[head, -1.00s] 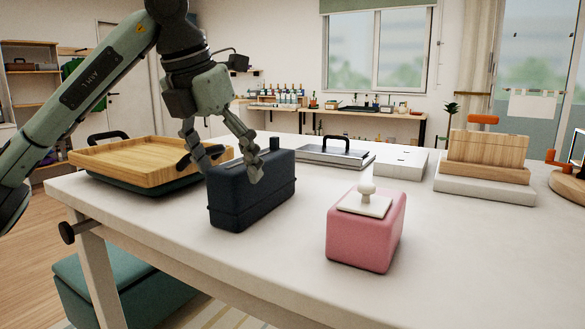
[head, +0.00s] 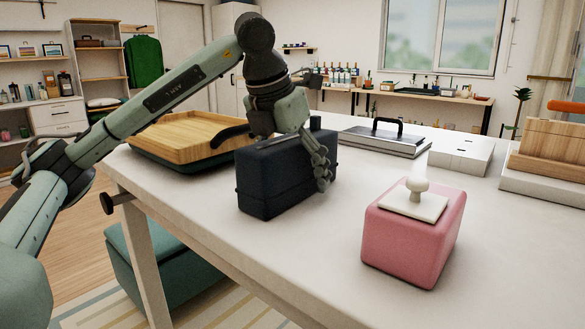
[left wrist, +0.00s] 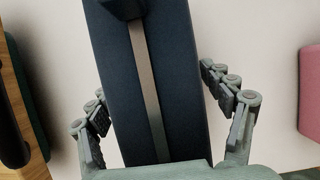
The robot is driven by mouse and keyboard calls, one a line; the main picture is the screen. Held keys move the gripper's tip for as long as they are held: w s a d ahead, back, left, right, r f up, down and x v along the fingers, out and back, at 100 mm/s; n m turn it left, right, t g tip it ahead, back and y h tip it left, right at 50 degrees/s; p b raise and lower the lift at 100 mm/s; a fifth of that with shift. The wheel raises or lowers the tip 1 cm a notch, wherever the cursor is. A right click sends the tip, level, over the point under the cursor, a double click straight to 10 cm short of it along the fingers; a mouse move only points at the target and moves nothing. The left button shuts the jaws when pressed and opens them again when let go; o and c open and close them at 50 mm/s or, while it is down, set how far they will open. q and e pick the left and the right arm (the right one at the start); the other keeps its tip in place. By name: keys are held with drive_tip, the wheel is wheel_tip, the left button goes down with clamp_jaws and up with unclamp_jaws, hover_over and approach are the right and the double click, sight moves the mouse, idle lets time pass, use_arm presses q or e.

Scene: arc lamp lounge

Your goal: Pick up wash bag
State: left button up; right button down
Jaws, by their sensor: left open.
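The wash bag (head: 272,183) is a dark navy, box-shaped bag standing upright on the white table, with a pale strip along its top. My left gripper (head: 300,160) is low over the bag, pointing down. One finger shows at the bag's near right side; the other is hidden behind the bag in the head view. In the left wrist view the bag (left wrist: 180,75) runs between the two spread fingers of the gripper (left wrist: 153,85), with a visible gap on the right side. The gripper is open and not closed on the bag. My right gripper is not in view.
A pink box with a white knobbed lid (head: 412,235) stands to the right on the table (head: 330,245). A wooden tray (head: 185,140) is close on the left. A flat case with a black handle (head: 385,140) and a white box (head: 461,157) lie behind.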

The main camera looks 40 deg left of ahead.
use_arm(q)
drive_tip(key=shift+f, duration=0.1)
drive_tip(key=c, duration=1.5)
drive_tip(key=shift+c, duration=0.2)
